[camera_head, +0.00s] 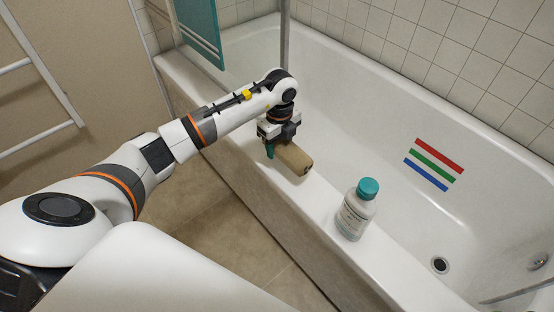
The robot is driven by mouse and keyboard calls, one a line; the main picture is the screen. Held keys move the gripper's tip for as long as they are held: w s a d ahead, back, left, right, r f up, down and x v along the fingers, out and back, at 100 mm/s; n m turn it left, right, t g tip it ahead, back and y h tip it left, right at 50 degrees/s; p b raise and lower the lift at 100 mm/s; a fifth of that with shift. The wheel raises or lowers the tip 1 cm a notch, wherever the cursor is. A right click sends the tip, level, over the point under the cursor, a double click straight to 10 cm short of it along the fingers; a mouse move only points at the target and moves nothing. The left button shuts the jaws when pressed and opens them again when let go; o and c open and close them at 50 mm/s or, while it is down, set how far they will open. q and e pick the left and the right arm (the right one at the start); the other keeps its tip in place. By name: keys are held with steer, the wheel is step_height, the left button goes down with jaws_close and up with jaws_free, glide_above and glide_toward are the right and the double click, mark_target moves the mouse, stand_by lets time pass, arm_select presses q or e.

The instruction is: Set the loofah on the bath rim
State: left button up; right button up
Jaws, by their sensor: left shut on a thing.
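The loofah (294,159) is a short tan-brown cylinder over the near rim of the bath (320,205). My left gripper (277,146) points down above the rim and is shut on the loofah's left end. The loofah lies nearly flat, at or just above the rim; I cannot tell whether it touches. My right gripper is not in view.
A white bottle with a teal cap (356,209) stands on the same rim, right of the loofah. A teal panel (200,30) and a vertical pole (284,35) stand at the back. A white towel rail (45,70) is at left.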

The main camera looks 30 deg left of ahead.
mark_target(279, 165)
arm_select(q)
steer(key=shift+f, duration=0.45)
steer(key=shift+f+b, duration=0.6)
steer(key=shift+f, duration=1.8)
steer(key=shift+f, duration=0.2)
steer(key=o, duration=1)
steer(key=shift+o, duration=0.2)
steer(key=shift+r, duration=0.1)
